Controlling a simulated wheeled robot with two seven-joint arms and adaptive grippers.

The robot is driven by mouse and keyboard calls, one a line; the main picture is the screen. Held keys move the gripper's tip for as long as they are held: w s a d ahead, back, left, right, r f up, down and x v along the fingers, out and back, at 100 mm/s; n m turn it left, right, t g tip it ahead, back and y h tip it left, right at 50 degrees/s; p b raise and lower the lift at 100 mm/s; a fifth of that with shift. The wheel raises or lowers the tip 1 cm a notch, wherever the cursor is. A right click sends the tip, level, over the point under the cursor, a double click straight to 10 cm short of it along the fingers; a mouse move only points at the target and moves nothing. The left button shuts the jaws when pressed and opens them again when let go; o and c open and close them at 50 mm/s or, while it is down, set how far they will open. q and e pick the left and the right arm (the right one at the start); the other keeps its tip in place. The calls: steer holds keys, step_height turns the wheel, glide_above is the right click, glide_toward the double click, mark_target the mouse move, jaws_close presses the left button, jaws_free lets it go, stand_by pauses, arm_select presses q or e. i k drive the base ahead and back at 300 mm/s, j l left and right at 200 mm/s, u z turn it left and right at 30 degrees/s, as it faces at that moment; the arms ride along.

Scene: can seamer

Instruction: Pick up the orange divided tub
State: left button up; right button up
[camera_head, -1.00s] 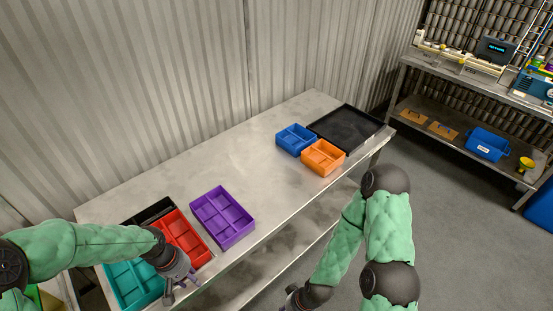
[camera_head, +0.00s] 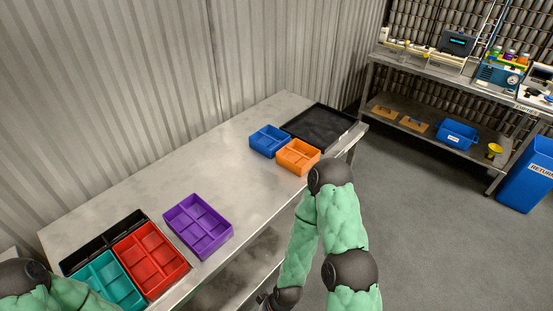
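The orange divided tub (camera_head: 298,157) sits upright on the metal table (camera_head: 150,199) near its far right end. It stands right beside a blue divided tub (camera_head: 269,141), and a black tray (camera_head: 320,127) lies just behind it. My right gripper (camera_head: 266,303) is at the bottom edge, low in front of the table and well apart from the orange tub. Only a small part of it shows, so its fingers are hidden. My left arm shows at the bottom left corner, but its gripper is out of the frame.
A purple divided tub (camera_head: 198,226) stands mid-table. Red (camera_head: 150,260), teal (camera_head: 107,281) and black (camera_head: 103,243) divided tubs stand together at the near left. A corrugated wall (camera_head: 110,90) backs the table. A shelf (camera_head: 420,90) with equipment and a blue bin (camera_head: 527,178) stand right, past open floor.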

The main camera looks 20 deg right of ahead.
mark_target(298, 157)
steer(key=l+u, duration=1)
steer(key=l, duration=0.1)
